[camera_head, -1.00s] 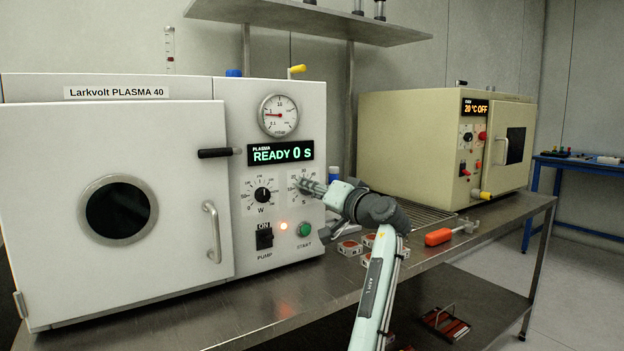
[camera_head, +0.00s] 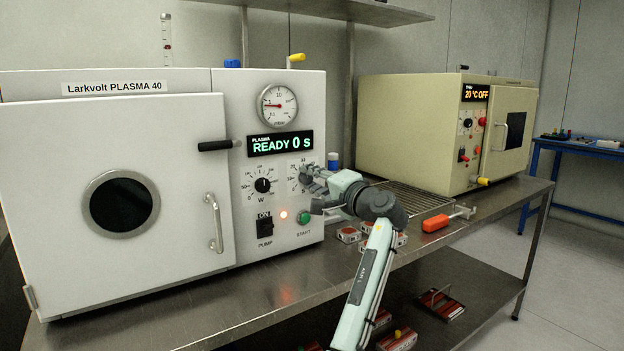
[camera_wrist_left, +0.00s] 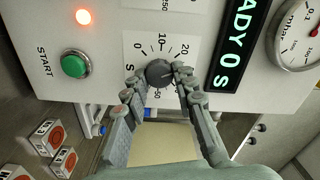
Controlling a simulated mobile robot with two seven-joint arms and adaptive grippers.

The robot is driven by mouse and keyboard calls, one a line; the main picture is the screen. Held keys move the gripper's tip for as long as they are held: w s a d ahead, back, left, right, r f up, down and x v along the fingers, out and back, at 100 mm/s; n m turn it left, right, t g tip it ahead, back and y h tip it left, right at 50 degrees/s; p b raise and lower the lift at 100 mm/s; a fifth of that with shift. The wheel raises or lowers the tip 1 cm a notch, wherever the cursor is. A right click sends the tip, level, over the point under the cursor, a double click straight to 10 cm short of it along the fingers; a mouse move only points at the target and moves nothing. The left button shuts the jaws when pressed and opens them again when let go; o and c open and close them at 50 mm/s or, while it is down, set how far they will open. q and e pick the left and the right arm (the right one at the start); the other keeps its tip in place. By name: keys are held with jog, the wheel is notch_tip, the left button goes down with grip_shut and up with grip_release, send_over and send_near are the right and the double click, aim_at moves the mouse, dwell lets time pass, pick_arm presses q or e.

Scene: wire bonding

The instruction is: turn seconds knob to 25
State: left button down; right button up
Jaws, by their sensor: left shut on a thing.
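The seconds knob is a round dark knob (camera_wrist_left: 158,73) on the plasma machine's front panel, with a white dial plate (camera_wrist_left: 166,48) marked 0, 10, 20 and 50 around it. My left gripper (camera_wrist_left: 158,82) has its fingers on either side of the knob and is shut on it. In the head view the left gripper (camera_head: 312,180) covers the knob and part of its dial. The display (camera_head: 280,143) reads "READY 0 s". The knob's exact pointer position is hard to make out. My right gripper is not in view.
The watts knob (camera_head: 262,185) sits just left of the gripper, with the black pump switch (camera_head: 265,223) and green START button (camera_head: 304,217) below. Small red-and-white boxes (camera_head: 348,235) and an orange-handled tool (camera_head: 436,222) lie on the steel bench to the right.

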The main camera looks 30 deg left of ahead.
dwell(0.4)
pick_arm(q)
jog(key=c, duration=1.2)
grip_release()
jog(key=v, duration=1.2)
jog(key=shift+d+f, duration=0.1)
